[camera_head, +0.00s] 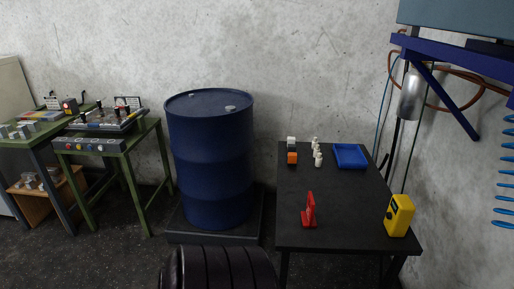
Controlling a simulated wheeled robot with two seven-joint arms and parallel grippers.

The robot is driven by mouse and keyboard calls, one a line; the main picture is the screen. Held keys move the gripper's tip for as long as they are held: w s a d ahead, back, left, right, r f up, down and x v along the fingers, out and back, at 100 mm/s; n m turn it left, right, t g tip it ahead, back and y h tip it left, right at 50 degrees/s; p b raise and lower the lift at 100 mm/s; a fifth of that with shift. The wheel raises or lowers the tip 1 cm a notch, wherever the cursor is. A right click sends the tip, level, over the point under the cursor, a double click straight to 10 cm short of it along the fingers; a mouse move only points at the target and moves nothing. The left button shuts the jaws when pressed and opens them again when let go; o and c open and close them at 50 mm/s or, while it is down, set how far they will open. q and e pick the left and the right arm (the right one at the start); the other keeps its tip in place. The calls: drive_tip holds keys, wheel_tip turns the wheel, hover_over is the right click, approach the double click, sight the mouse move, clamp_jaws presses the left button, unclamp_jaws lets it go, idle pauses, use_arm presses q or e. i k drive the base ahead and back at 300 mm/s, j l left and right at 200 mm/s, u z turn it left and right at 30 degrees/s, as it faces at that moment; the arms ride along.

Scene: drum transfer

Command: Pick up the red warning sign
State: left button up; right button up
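The red warning sign (309,211) stands upright near the front left of the black table (343,231), seen at an angle, with some white marking low on it. Nothing touches it. Neither of my grippers shows in the head view.
A yellow device (398,215) stands at the table's front right corner. A blue tray (350,156), white pieces (317,152) and an orange block (292,158) sit toward the back. A blue drum (210,160) stands on a dark platform left of the table. The table's middle is clear.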

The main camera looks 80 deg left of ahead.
sight(307, 217)
drive_tip(key=u, duration=0.45)
drive_tip(key=j+u, duration=0.15)
drive_tip(key=u, duration=0.8)
drive_tip(key=j+u, duration=0.15)
drive_tip(key=u, duration=0.3)
